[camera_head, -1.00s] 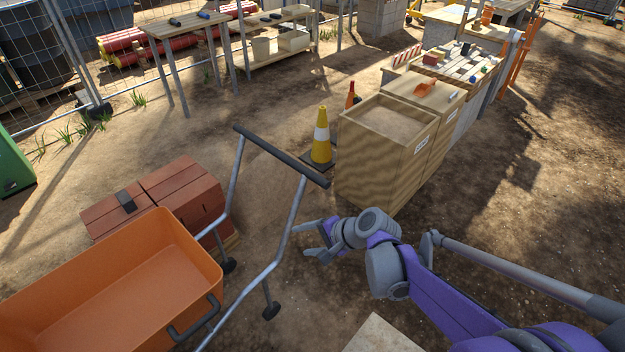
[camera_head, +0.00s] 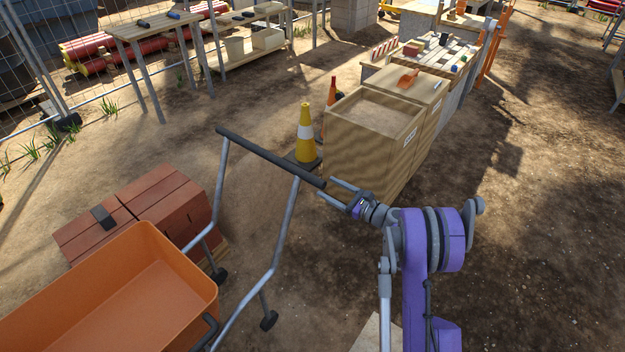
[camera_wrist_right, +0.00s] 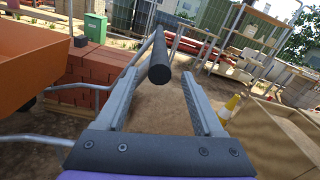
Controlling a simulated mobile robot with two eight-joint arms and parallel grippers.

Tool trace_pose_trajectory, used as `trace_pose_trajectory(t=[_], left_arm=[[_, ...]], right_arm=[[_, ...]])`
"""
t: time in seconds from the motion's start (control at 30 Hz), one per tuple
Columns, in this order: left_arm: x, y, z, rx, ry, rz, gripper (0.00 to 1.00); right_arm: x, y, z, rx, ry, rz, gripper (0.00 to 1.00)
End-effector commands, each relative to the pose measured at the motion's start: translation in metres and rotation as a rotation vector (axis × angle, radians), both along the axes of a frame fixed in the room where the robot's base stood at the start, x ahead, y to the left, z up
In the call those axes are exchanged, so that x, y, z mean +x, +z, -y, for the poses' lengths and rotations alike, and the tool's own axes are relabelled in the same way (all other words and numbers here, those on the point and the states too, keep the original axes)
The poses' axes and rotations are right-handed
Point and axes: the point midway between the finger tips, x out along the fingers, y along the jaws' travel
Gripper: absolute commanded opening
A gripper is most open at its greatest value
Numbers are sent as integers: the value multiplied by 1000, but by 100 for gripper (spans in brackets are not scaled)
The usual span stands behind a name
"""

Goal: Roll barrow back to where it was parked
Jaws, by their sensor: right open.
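The barrow has an orange tray (camera_head: 120,295) at the lower left and grey tube handles (camera_head: 287,235) joined by a black grip bar (camera_head: 268,157). It stands on the dirt with its legs down. My right gripper (camera_head: 328,190) is open at the right end of the grip bar. In the right wrist view the end of the black bar (camera_wrist_right: 160,66) points at the camera and shows between the two open fingers of my right gripper (camera_wrist_right: 157,95). I cannot tell whether the fingers touch it. The orange tray's edge also shows there (camera_wrist_right: 30,65). My left gripper is out of view.
A stack of red bricks (camera_head: 150,200) with a dark object on top stands close behind the tray. A yellow cone (camera_head: 305,135) and a wooden sand bin (camera_head: 365,150) stand just beyond the handle. Open dirt lies to the right.

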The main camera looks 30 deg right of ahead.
Motion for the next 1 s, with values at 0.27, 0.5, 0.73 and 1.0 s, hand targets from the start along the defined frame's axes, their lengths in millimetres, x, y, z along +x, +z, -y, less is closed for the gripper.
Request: trace_pose_trajectory(t=[0.27,0.5,0.73,1.0], left_arm=[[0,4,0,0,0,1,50],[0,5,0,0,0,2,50],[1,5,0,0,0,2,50],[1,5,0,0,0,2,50]], right_arm=[[48,0,-21,-2,3,0,69],[64,0,-27,-2,1,0,69],[65,0,-27,-4,1,-1,69],[65,0,-27,-4,1,-1,28]])
